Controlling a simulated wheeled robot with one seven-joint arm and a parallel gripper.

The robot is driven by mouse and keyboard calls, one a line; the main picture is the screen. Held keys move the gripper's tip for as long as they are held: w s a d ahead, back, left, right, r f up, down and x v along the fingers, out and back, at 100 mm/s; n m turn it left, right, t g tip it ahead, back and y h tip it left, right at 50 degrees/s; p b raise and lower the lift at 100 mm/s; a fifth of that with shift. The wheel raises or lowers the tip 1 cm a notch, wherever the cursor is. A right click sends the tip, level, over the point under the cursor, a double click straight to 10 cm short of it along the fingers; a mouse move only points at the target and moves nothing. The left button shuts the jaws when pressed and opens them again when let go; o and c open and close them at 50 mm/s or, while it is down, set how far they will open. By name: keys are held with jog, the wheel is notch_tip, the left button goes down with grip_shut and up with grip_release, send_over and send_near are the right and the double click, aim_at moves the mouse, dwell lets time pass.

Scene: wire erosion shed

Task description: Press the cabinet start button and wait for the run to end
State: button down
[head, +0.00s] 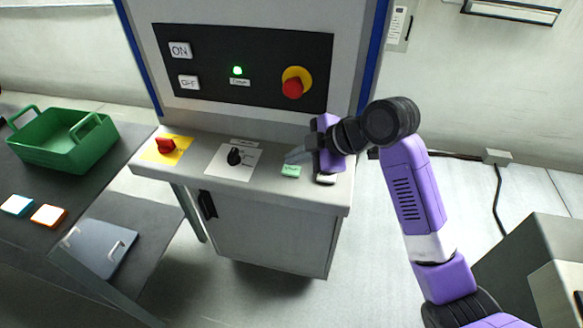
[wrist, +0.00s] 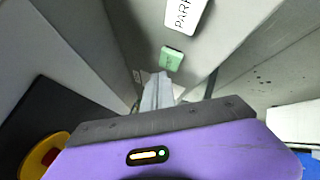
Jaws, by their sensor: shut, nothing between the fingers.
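The cabinet (head: 270,235) stands in front of me with a black control panel (head: 235,95) on its face. My gripper (head: 292,157) is shut and empty above the ledge, below and right of the panel. A small green piece (head: 291,171) lies on the ledge by its fingertips; the wrist view shows it (wrist: 172,59) just beyond the fingers (wrist: 157,92). I cannot tell whether they touch.
The ledge also holds a red rotary switch (head: 166,146) on yellow and a black knob (head: 235,157) on a white plate. At left, a dark table holds a green crate (head: 62,150) and two small tiles (head: 48,215). Floor right of the cabinet is partly clear.

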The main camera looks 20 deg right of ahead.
aim_at(296, 171)
jog(key=shift+r+p, duration=1.7)
jog(key=shift+r, duration=0.8)
jog(key=shift+f, duration=0.1)
